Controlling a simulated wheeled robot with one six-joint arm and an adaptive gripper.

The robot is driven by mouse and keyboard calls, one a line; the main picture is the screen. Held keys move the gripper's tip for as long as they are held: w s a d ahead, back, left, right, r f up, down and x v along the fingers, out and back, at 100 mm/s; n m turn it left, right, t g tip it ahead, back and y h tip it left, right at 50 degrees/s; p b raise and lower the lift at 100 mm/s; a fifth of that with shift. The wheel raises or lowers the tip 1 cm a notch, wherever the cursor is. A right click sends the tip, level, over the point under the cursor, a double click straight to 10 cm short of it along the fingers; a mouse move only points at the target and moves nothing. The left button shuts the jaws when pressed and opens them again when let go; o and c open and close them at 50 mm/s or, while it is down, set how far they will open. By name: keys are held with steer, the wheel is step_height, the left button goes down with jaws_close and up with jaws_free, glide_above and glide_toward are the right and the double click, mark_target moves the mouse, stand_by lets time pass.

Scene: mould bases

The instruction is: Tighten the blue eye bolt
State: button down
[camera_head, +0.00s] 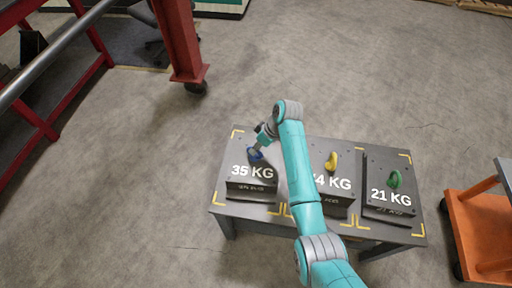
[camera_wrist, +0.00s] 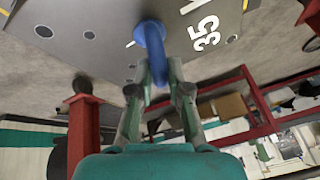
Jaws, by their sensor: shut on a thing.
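The blue eye bolt (camera_head: 256,154) stands on the top of the 35 KG mould base (camera_head: 233,184), at the left of the table. My gripper (camera_head: 258,145) is at the bolt, and my arm reaches over the table to it. In the wrist view, the blue eye bolt (camera_wrist: 152,42) shows as a ring, with my gripper's two fingers (camera_wrist: 159,92) shut on it. The bolt's thread and its seat in the base are hidden, so I cannot tell how deep it sits.
A mould base with a yellow eye bolt (camera_head: 331,161) stands in the middle, partly hidden by my arm. The 21 KG base with a green eye bolt (camera_head: 394,179) is at the right. An orange cart (camera_head: 478,225) stands right of the grey table (camera_head: 270,222). A red frame (camera_head: 181,40) is behind.

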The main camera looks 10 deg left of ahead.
steer(key=shift+m, duration=0.3)
steer(key=m+t, duration=0.1)
steer(key=m, duration=0.2)
steer(key=shift+s+t, duration=0.1)
steer(key=shift+t, duration=0.2)
steer(key=m+t, duration=0.1)
steer(key=m, duration=0.2)
steer(key=shift+s+a+m+h, duration=0.1)
steer(key=shift+m+h, duration=0.2)
steer(key=shift+h, duration=0.1)
steer(key=m+t+h, duration=0.1)
steer(key=m, duration=0.2)
steer(key=shift+a, duration=0.1)
steer(key=shift+m+t+h, duration=0.6)
steer(key=shift+m, duration=1.2)
steer(key=shift+r, duration=0.1)
steer(key=c, duration=1.1)
jaws_free()
